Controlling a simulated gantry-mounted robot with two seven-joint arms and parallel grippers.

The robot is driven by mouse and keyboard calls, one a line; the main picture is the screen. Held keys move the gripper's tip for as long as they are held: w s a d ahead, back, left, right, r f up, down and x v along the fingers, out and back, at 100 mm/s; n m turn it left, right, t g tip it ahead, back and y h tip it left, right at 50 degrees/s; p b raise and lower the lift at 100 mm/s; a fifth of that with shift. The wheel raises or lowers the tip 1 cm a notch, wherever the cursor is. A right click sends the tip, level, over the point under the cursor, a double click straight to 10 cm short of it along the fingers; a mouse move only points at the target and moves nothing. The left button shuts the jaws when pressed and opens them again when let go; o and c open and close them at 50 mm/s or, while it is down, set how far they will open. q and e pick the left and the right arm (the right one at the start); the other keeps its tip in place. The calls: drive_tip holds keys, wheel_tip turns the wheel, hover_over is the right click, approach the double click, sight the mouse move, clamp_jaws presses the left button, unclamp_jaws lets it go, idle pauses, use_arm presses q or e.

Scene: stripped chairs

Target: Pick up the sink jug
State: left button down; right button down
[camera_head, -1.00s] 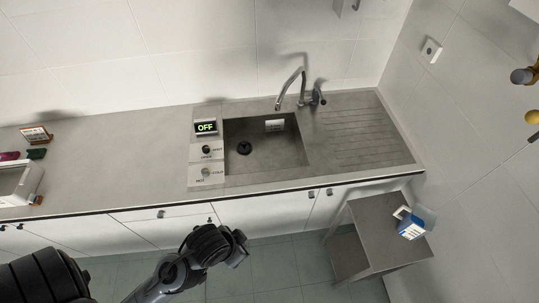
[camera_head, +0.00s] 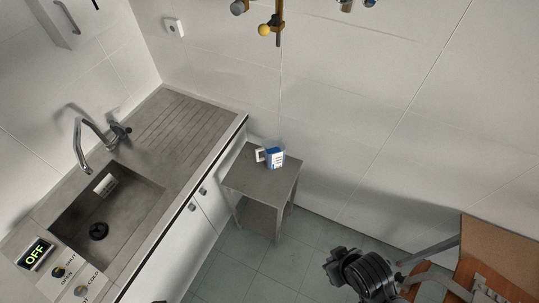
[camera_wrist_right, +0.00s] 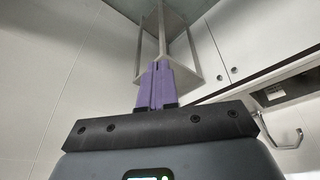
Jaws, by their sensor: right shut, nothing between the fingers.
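The sink jug (camera_head: 273,158) is blue and white with a pale handle on its left. It stands on top of a small grey side table (camera_head: 248,181) in the head view. In the wrist view my right gripper (camera_wrist_right: 156,72) has its two purple fingers together, with nothing between them. The fingers point toward the side table's frame (camera_wrist_right: 165,28), and the jug does not show there. In the head view a dark arm link of mine is at the bottom, below and right of the table; no fingers show on it. My left gripper is not in view.
The counter with a sink (camera_head: 118,205) and tap (camera_head: 88,145) runs along the left, close beside the table. A brown wooden piece of furniture (camera_head: 490,255) stands at the lower right. Items hang on the wall above. Tiled floor (camera_head: 310,245) is clear in front of the table.

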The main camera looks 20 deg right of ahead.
drive_tip(key=c, duration=1.8)
unclamp_jaws()
drive_tip(key=shift+c, duration=0.2)
drive_tip(key=o, duration=0.8)
drive_tip(key=shift+d, duration=0.15)
